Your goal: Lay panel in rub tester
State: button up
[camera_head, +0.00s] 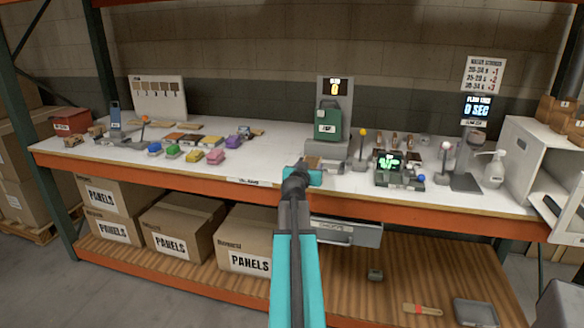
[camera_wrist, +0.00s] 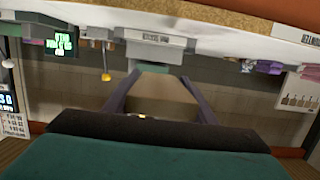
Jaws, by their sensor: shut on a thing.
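My gripper (camera_head: 308,168) is stretched forward over the front of the white bench, near its middle. It is shut on a flat brown panel (camera_head: 313,162). In the wrist view, the panel (camera_wrist: 162,97) sits between the two fingers, and its near end is hidden by the dark gripper body. Just behind the gripper stands a grey machine with a green block (camera_head: 328,120) and a lit display (camera_head: 335,88) above it. It appears to be the rub tester. Its grey base (camera_head: 328,150) is partly hidden by my gripper. I cannot tell whether the panel touches the base.
Several coloured blocks (camera_head: 215,157) lie left of the gripper. A dark device with a green screen (camera_head: 390,162), a pump bottle (camera_head: 494,168) and a white cabinet (camera_head: 530,150) stand to the right. A grey drawer (camera_head: 345,232) juts out below the bench edge. Boxes fill the lower shelf's left side.

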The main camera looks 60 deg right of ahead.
jog(key=w+d, duration=0.2)
jog(key=w, duration=0.2)
jog(key=w+d+p, duration=0.1)
jog(key=w+d, duration=0.1)
jog(key=w, duration=0.1)
jog(key=w+d+f, duration=0.1)
jog(key=w+d, duration=0.1)
jog(key=w, duration=0.2)
jog(key=shift+w+d+f+p, duration=0.1)
jog(key=shift+w+d+p, duration=0.1)
jog(key=shift+w+p, duration=0.2)
jog(key=shift+f, duration=0.15)
jog(key=shift+f+p, duration=0.3)
jog(key=shift+f, duration=1.35)
jog(key=shift+f+b, duration=0.15)
jog(key=shift+b, duration=0.15)
jog(key=o, duration=1.1)
jog(key=shift+s, duration=0.1)
jog(key=shift+c, duration=0.2)
jog(key=shift+r+p, duration=0.25)
jog(key=shift+p, duration=0.1)
jog(key=shift+b+v, duration=0.4)
jog(key=shift+v, duration=0.95)
jog(key=b+v, duration=0.2)
jog(key=v, duration=0.7)
jog(key=shift+a, duration=0.2)
